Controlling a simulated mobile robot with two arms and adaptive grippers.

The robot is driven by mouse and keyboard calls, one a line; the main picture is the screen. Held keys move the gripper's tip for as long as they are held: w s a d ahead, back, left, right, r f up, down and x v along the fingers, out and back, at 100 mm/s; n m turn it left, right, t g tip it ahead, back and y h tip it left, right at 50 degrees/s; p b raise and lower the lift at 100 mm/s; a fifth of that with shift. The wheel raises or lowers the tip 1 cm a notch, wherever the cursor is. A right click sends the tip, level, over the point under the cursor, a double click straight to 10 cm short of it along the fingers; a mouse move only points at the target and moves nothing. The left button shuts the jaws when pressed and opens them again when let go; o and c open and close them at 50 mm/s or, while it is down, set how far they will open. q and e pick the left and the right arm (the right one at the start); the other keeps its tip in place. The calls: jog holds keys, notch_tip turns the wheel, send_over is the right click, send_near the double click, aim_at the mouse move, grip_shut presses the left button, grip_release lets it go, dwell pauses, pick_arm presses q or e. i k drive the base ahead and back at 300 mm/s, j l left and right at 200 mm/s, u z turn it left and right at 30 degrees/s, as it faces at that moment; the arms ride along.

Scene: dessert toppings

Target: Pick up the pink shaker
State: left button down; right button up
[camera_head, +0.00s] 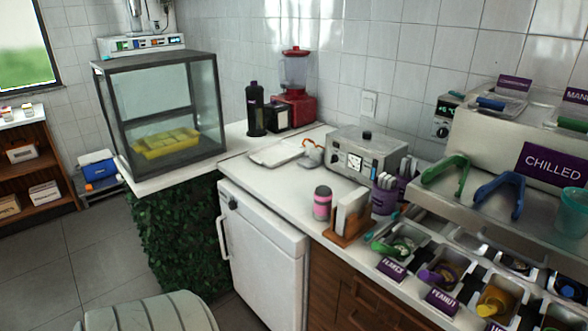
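The pink shaker (322,203) stands upright on the white counter, near its front edge. It is a short pink cylinder with a dark band near the top. A wooden holder with white napkins (349,216) stands just to its right. Neither of my grippers shows in the head view.
A metal appliance (362,155) stands behind the shaker, with a white tray (275,153) to its left. A purple cup of utensils (384,198) and topping bins (441,275) are to the right. The counter left of the shaker (270,187) is clear.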

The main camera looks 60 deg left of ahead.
aim_at(322, 195)
jog(key=u, duration=1.55)
